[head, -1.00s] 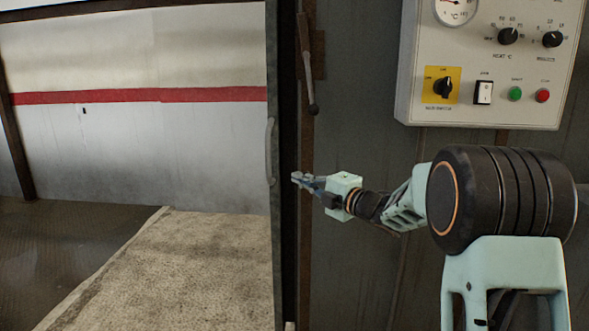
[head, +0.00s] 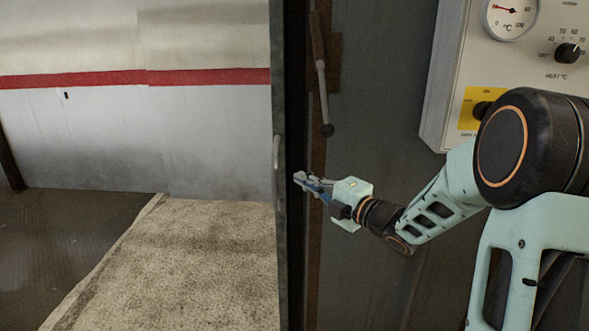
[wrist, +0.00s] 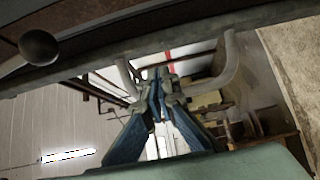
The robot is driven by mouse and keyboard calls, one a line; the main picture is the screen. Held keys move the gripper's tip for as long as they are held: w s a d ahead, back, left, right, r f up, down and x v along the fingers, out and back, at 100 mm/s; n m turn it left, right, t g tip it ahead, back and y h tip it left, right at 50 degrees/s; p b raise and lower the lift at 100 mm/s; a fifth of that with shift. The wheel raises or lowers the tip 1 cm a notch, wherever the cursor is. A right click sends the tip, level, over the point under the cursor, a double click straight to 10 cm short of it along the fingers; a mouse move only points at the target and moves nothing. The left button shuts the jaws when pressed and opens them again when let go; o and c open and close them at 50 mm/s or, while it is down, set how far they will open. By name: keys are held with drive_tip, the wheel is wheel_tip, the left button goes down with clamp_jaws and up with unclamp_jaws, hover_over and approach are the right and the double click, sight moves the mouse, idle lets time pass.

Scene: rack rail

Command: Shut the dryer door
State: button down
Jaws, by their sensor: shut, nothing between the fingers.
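The dryer door (head: 280,230) shows nearly edge-on in the head view as a narrow upright grey strip. A pale bar handle (head: 276,165) is on its left side. My gripper (head: 297,178) is just right of the door's edge in the picture, with its fingers together and empty. Whether it touches the door cannot be told. In the wrist view, the fingertips (wrist: 160,85) are shut and appear between the two ends of a curved bar handle (wrist: 231,66). A latch lever (head: 322,98) with a ball end hangs above and right of my gripper.
A control panel (head: 447,60) with dial and knobs is on the dark metal wall (head: 390,60), above and behind my arm. On the left are a pale wall with a red stripe (head: 200,77), a tan floor strip (head: 190,255) and open dark floor (head: 60,240).

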sight(283, 162)
drive_tip(key=x, duration=0.8)
drive_tip(key=shift+w+a, duration=0.2)
drive_tip(key=shift+a, duration=0.05)
drive_tip(key=shift+w+d+b, duration=0.1)
drive_tip(key=shift+w+b, duration=0.55)
drive_tip(key=shift+w, duration=0.55)
drive_tip(key=shift+w+r, duration=0.1)
drive_tip(key=shift+r, duration=0.15)
drive_tip(key=shift+d, duration=0.1)
drive_tip(key=shift+d+f, duration=0.1)
